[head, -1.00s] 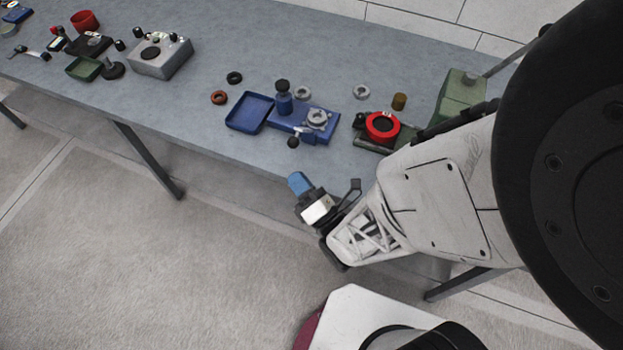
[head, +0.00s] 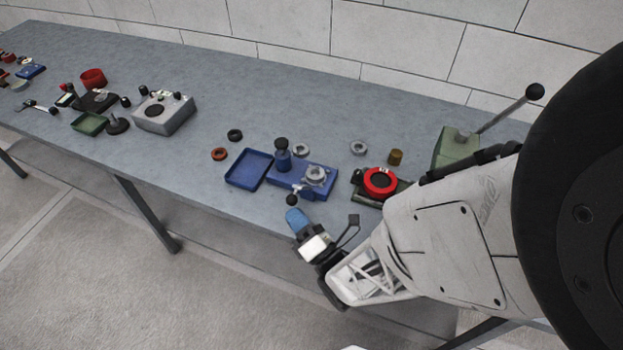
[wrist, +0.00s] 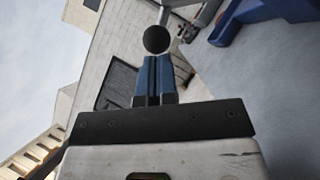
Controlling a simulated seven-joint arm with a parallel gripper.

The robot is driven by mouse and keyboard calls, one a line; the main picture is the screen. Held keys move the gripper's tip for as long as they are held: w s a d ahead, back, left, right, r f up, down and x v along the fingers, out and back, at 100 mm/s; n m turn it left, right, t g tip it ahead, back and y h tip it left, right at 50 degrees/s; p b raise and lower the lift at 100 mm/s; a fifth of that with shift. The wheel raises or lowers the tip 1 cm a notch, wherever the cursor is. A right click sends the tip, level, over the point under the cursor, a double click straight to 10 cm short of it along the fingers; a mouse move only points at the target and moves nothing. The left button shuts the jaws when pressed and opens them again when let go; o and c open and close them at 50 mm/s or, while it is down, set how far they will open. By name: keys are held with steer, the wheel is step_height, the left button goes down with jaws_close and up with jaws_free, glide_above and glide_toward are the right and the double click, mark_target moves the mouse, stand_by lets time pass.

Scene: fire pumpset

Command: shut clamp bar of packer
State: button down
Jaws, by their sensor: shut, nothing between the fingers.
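The packer seems to be the blue fixture (head: 316,190) near the table's front edge, with a grey ring on its top and a dark-knobbed blue post (head: 283,160) at its back left. A short grey bar with a black ball knob (head: 291,199) sticks out at its front. I take this for the clamp bar. My gripper (head: 295,219) is shut and empty, its blue fingertips just in front of the knob. In the wrist view the fingers (wrist: 153,78) are together and the black ball (wrist: 156,40) lies just beyond their tips. I cannot tell whether they touch.
A blue tray (head: 249,170) lies left of the fixture. A red ring on a dark green base (head: 379,182) and a green block with a long lever (head: 457,148) stand to the right. A grey box (head: 164,112) is farther left.

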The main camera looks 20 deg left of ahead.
steer(key=shift+r, duration=0.15)
steer(key=shift+w+r+m+h, duration=0.25)
steer(key=shift+r+m+h, duration=0.1)
steer(key=shift+r+m, duration=0.2)
steer(key=shift+w+r+m+h, duration=0.2)
steer(key=shift+r+m+h, duration=0.2)
steer(key=shift+m, duration=0.25)
steer(key=w+r+m+g+h, duration=0.2)
steer(key=w+r+m+h, duration=0.1)
steer(key=w+m, duration=0.35)
steer(key=w+r+m+g+h, duration=0.3)
steer(key=w+r+m, duration=0.15)
steer(key=w, duration=0.25)
steer(key=w+f+m+g, duration=0.4)
steer(key=w+f+m, duration=0.1)
steer(key=w+f, duration=0.2)
steer(key=shift+w+g+h, duration=0.35)
steer(key=shift+w+g, duration=0.05)
steer(key=shift+w, duration=0.5)
steer(key=shift+f, duration=0.1)
stand_by(0.4)
